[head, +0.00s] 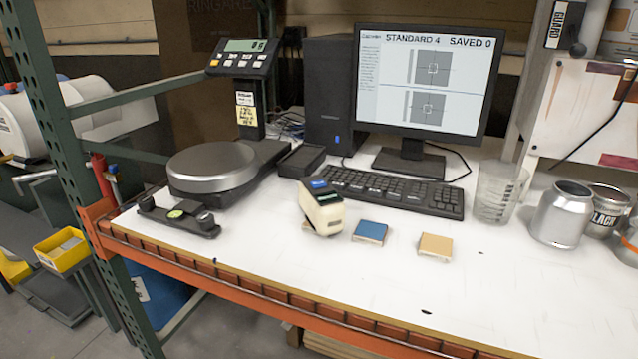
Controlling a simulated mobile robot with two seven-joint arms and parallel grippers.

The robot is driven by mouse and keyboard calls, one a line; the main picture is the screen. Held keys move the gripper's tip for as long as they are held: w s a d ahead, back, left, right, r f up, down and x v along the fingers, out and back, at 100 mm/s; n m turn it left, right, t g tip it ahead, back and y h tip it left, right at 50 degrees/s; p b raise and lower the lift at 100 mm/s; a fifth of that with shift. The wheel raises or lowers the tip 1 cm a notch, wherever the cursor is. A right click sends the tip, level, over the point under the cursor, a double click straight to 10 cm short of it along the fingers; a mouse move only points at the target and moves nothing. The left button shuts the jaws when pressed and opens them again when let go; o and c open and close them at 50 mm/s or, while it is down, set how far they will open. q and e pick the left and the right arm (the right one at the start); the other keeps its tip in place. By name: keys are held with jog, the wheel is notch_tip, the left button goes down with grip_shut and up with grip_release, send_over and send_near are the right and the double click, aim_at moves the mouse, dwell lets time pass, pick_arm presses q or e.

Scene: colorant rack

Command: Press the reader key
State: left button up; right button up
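The reader (324,216), a small cream handheld device with a dark top, stands on the white bench in front of the keyboard. A blue patch and a small dark display with green on it show on its top; I cannot tell which part is the key. The monitor (425,80) reads "STANDARD 4" and "SAVED 0" above two grey squares. A blue tile (370,232) and a tan tile (435,246) lie to the right of the reader, apart from each other. Neither of my grippers is in view.
The keyboard (390,190) lies behind the reader. A clear beaker (498,192) and metal cans (562,213) stand right. The front middle bench is mostly clear.

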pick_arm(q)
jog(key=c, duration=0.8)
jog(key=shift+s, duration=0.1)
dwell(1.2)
